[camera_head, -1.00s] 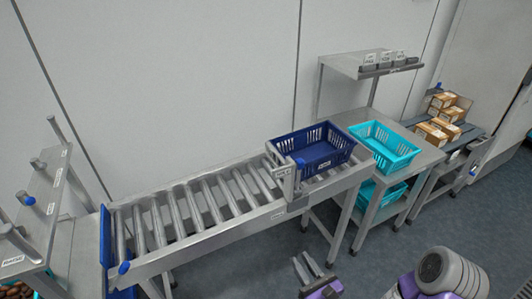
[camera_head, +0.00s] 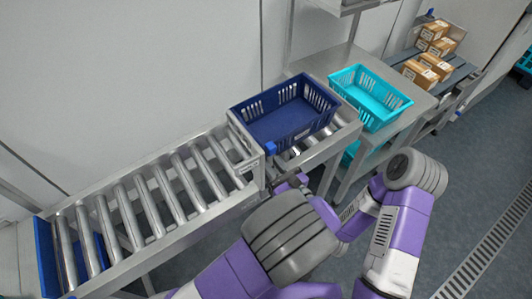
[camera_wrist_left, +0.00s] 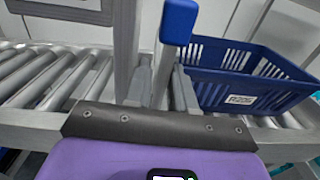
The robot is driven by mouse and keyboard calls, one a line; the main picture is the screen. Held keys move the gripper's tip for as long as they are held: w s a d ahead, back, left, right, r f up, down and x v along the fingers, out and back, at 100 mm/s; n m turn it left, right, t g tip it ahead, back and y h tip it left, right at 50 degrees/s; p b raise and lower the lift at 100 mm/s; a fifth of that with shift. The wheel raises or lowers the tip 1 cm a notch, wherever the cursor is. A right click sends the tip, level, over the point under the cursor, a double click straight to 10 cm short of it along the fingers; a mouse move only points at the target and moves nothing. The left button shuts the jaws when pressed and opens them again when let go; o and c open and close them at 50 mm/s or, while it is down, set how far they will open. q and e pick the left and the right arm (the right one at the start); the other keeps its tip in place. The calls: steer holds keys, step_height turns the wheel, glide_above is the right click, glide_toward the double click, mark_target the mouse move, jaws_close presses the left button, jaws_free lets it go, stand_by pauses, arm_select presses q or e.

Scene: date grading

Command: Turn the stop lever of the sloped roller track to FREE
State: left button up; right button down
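The stop lever (camera_head: 270,148) has a blue tip and stands at the right end of the roller track (camera_head: 150,205), in front of a dark blue crate (camera_head: 287,137). In the left wrist view the lever's blue knob (camera_wrist_left: 180,20) is close, with its grey shaft running down between my fingers. My left gripper (camera_head: 290,183) is at the lever, partly hidden by my own arm in the head view. Its fingers (camera_wrist_left: 163,88) look apart on either side of the shaft; contact cannot be told. My right gripper is not in view.
The dark blue crate (camera_wrist_left: 245,90) sits just right of the lever. A turquoise crate (camera_head: 370,112) stands on the steel table beyond. Cardboard boxes (camera_head: 428,70) are at the back right. The rollers left of the lever are empty.

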arm_select(q)
steer(key=shift+x, duration=1.5)
steer(key=shift+w+d, duration=0.1)
steer(key=shift+d, duration=0.05)
jaws_close()
